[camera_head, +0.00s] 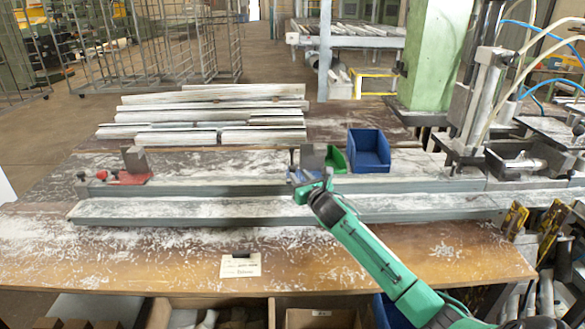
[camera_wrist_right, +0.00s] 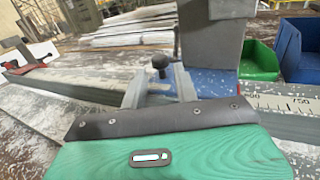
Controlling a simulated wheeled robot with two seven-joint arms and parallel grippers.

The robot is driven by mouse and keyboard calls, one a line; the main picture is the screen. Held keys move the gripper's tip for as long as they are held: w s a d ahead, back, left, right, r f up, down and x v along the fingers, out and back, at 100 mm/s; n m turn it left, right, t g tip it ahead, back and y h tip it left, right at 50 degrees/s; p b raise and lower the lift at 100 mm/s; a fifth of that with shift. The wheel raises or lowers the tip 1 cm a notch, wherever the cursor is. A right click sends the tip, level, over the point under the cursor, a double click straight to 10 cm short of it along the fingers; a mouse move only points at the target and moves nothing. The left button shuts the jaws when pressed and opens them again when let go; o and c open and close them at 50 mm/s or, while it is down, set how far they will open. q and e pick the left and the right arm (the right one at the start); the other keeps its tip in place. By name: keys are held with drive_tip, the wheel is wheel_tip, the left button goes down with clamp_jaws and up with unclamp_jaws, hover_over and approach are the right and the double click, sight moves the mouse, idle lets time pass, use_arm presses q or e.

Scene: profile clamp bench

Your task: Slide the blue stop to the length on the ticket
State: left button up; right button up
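The blue stop (camera_head: 297,175) sits on the long grey rail, with a grey upright block (camera_head: 312,157) on it. In the right wrist view the blue stop (camera_wrist_right: 213,82) is just right of my fingers, its grey block (camera_wrist_right: 212,45) rising beside them. My right gripper (camera_head: 312,186) is at the stop's front side. In the wrist view its two fingers (camera_wrist_right: 160,78) are apart, with a small black knob (camera_wrist_right: 159,63) between their tips; I see no clear contact. The ticket (camera_head: 240,266) lies on the front bench; its writing is too small to read. My left gripper is out of view.
A red stop (camera_head: 128,178) with a grey block sits at the rail's left end. The rail's scale (camera_wrist_right: 285,103) shows numbers near 750 in the wrist view. Green (camera_head: 336,160) and blue bins (camera_head: 369,151) stand behind the rail. A clamp machine (camera_head: 480,130) is at right.

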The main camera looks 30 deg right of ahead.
sight(294, 170)
drive_tip(key=shift+w+d, duration=0.25)
drive_tip(key=shift+w, duration=1.3)
drive_tip(key=shift+w+d, duration=0.2)
drive_tip(key=shift+w, duration=1.35)
clamp_jaws()
